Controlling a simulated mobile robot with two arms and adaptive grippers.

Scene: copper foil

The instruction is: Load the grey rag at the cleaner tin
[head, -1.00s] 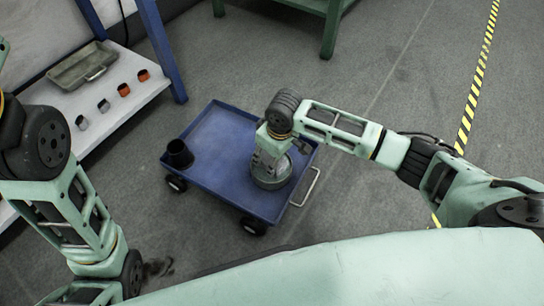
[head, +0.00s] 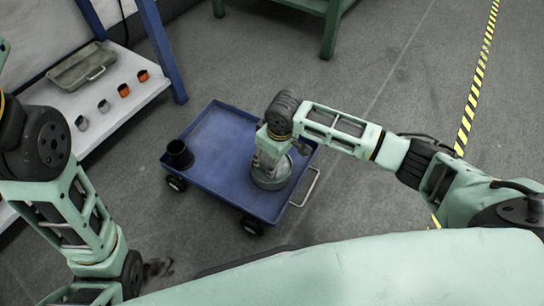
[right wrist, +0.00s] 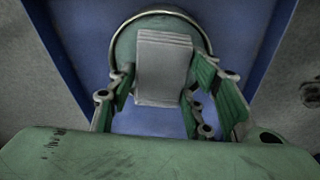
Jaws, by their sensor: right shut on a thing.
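The cleaner tin (head: 272,183) is a round, grey-green can standing upright at the right end of the blue cart. My right gripper (right wrist: 163,88) points down over it. In the right wrist view the gripper is shut on the grey rag (right wrist: 163,65), a pale folded block between the fingers. The rag covers part of the tin's round top (right wrist: 124,48); I cannot tell whether they touch. In the head view my right wrist mostly hides the rag. My left arm is at the left edge; its gripper is out of sight.
The blue cart (head: 222,128) has a raised rim, wheels and a metal handle at right. A black cup (head: 179,153) stands in its left corner. At left, a white shelf (head: 118,83) holds a grey tray (head: 82,68) and small orange and grey rings. Floor right of the cart is clear.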

